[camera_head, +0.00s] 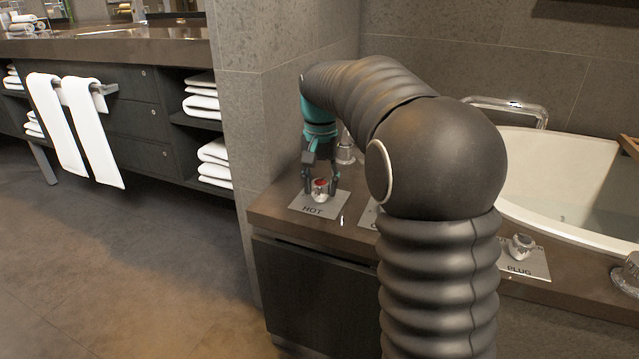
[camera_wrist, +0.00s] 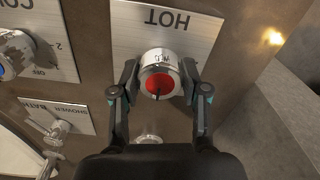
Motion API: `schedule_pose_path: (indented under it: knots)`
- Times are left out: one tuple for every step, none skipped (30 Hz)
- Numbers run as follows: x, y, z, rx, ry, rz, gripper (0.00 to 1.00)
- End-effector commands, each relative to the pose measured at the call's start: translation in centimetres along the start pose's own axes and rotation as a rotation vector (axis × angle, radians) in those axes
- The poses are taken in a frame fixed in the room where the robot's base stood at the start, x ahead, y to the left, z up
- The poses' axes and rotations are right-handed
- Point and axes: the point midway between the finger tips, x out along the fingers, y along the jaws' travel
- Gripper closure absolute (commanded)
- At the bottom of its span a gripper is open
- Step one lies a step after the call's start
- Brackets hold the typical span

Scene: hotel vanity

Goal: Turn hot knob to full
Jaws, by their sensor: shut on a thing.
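The hot knob (camera_head: 320,188) is a silver knob with a red top, on a plate (camera_head: 312,207) marked HOT at the left end of the brown bath ledge. It also shows in the wrist view (camera_wrist: 158,82), where a dark pointer line on the red top points toward the gripper's palm. My gripper (camera_head: 321,184) reaches down over it, with one finger on each side. In the wrist view my gripper (camera_wrist: 160,80) is shut on the knob, its pads against the silver side. Any scale marks near the knob are hidden or unreadable.
The cold knob (camera_wrist: 14,52) with a blue top sits beside the hot plate. A shower/bath knob (camera_wrist: 58,130) is close by. A PLUG knob (camera_head: 521,246) and white bathtub (camera_head: 560,175) lie right. A grey tiled wall (camera_head: 240,110) stands left of the ledge.

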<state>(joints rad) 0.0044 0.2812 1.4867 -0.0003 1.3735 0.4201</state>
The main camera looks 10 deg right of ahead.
Motion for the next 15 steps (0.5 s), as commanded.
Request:
schedule_pose_path:
  knots:
    - [-0.06,-0.03,0.02,-0.008,-0.001,0.000,0.90]
    - [-0.08,-0.03,0.03,-0.015,-0.001,0.000,0.90]
    - [-0.11,-0.03,0.04,-0.028,-0.002,0.000,0.90]
    - [-0.14,-0.03,0.04,-0.038,-0.002,0.000,0.90]
    - [-0.16,-0.03,0.05,-0.050,-0.003,0.000,0.90]
    - [-0.20,-0.03,0.05,-0.070,-0.003,0.000,0.90]
    - [-0.24,-0.04,0.04,-0.086,-0.002,0.000,0.90]
    - [-0.27,-0.04,0.02,-0.104,-0.002,0.000,0.90]
    - [-0.31,-0.05,0.02,-0.131,-0.002,0.000,0.90]
    - [-0.34,-0.04,0.03,-0.153,-0.002,0.000,0.90]
    - [-0.35,-0.03,0.05,-0.176,-0.003,0.000,0.90]
    - [-0.36,-0.03,0.05,-0.209,-0.003,0.000,0.90]
    - [-0.39,-0.03,0.04,-0.235,-0.002,0.000,0.90]
    - [-0.41,-0.04,0.03,-0.263,-0.002,0.000,0.90]
    - [-0.43,-0.03,0.04,-0.299,-0.002,0.000,0.90]
